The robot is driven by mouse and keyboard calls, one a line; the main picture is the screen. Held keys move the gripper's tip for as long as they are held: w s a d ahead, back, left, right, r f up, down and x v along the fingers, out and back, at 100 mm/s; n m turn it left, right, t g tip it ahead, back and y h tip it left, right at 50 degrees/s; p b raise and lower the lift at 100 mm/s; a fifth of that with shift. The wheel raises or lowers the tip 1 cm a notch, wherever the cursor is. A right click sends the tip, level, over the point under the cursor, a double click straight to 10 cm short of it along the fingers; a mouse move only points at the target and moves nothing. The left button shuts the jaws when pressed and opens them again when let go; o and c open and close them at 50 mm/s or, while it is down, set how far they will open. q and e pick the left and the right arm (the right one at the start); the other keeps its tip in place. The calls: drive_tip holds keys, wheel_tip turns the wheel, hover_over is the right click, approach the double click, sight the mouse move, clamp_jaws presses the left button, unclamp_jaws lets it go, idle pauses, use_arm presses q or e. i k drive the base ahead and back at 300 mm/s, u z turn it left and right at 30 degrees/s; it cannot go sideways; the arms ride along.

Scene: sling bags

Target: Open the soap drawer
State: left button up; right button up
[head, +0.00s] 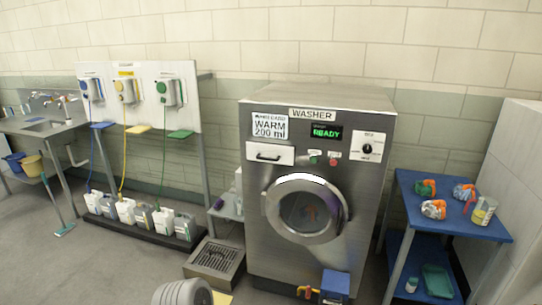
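The soap drawer (270,154) is a white panel with a dark handle (268,157) at the upper left of the steel washer's (255,210) front. It looks closed, flush with the front. A card above it reads "WARM 200 ml". The display (326,132) shows green "READY". The round door (305,208) below is shut. Neither of my grippers shows in the head view.
Several white jugs (125,210) stand under wall dispensers (125,90). A blue box (335,285) is at the washer's foot.

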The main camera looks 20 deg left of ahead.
sight(259, 151)
drive_tip(key=u, duration=0.35)
drive_tip(key=i, duration=0.85)
drive_tip(key=u, duration=0.5)
drive_tip(key=i, duration=1.4)
drive_tip(key=z, duration=0.25)
